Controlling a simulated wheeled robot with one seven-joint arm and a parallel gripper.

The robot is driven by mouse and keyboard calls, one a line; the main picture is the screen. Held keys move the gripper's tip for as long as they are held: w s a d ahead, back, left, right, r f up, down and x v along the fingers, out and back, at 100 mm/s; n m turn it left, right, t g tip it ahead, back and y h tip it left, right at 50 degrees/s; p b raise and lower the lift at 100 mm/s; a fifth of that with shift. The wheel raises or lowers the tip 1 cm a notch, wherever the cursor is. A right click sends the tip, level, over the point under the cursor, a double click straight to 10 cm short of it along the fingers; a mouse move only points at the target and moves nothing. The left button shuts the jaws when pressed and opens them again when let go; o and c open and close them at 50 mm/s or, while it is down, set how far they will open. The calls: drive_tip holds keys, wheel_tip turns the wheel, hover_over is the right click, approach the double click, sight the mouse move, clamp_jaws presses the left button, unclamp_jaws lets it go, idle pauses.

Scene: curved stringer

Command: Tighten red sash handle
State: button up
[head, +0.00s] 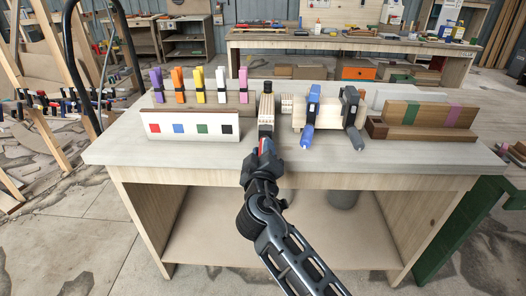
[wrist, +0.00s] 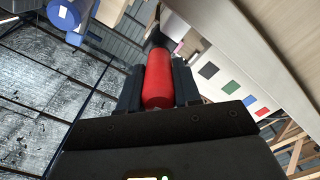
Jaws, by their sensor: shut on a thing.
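The red sash handle (wrist: 158,80) fills the space between my two dark fingers in the wrist view. My gripper (wrist: 160,82) is shut on it. In the head view my gripper (head: 262,150) is at the front edge of the workbench, and only a little of the red handle (head: 265,145) shows there. The clamp's dark upper part (head: 267,88) stands just behind it, over a pale wooden piece. A blue-handled clamp (head: 308,122) and a black-handled clamp (head: 352,120) stand to the right on the wooden workpiece (head: 330,110).
A white panel (head: 190,125) with red, blue, green and black squares stands left on the workbench (head: 110,150). Several coloured clamps (head: 200,85) stand behind it. Brown wooden blocks (head: 425,115) are at the right. The front strip of the bench is mostly clear.

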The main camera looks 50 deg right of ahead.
drive_tip(key=shift+c, duration=1.2)
drive_tip(key=shift+f+m+b, duration=0.3)
drive_tip(key=shift+b, duration=0.85)
drive_tip(key=shift+r+m+b, duration=0.1)
drive_tip(key=shift+m+b, duration=0.4)
drive_tip(key=shift+b, duration=0.35)
drive_tip(key=shift+r, duration=0.25)
drive_tip(key=o, duration=1)
drive_tip(key=shift+s+a, duration=0.1)
drive_tip(key=shift+a, duration=0.05)
